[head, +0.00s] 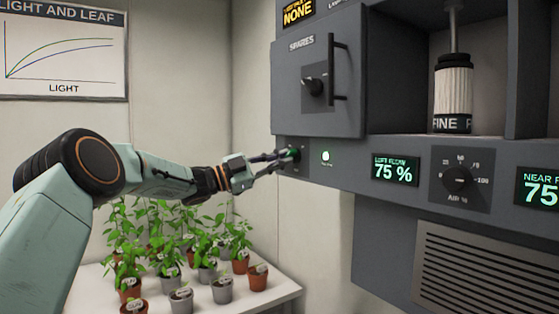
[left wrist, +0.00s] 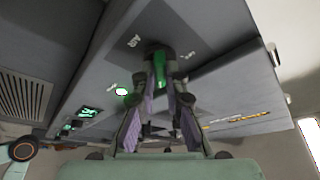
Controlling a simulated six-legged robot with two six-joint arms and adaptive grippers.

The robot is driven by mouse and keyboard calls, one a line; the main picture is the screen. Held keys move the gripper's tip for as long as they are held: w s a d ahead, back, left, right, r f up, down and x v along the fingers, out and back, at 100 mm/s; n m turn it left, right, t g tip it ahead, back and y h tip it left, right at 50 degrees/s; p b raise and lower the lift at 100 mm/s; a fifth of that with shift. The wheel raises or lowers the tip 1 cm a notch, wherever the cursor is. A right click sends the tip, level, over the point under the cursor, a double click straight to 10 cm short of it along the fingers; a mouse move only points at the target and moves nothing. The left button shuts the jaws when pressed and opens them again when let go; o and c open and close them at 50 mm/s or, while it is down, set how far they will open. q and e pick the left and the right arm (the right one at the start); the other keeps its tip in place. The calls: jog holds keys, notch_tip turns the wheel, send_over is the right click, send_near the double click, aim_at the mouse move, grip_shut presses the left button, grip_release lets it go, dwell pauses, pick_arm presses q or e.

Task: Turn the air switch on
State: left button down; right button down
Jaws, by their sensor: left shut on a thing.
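The air switch (head: 295,153) is on the grey cabinet's front strip, below the door marked SPARES. In the left wrist view, the switch's green part (left wrist: 160,69) shows between my fingers, on a dark plate (left wrist: 135,37) lettered AIR. My left gripper (head: 285,158) is shut on the switch; in the left wrist view, the gripper (left wrist: 163,78) has a finger on either side of it. The fingers hide part of the switch, and its exact position is hard to read. A small round lamp (head: 325,157) beside it glows green. My right gripper is not in view.
The SPARES door (head: 317,90), with a knob and bar handle, is just above my gripper. A display (head: 395,170) reading 75 % and an AIR % dial (head: 459,180) are to the right. Potted plants (head: 180,262) stand on a white table (head: 235,303) below my arm.

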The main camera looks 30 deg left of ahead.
pick_arm(q)
jog(key=c, duration=1.4)
grip_release()
jog(key=shift+w+f, duration=0.15)
jog(key=shift+w, duration=0.05)
jog(key=shift+s, duration=0.1)
jog(key=v, duration=1.1)
jog(key=shift+s+a, duration=0.25)
jog(key=shift+s, duration=0.15)
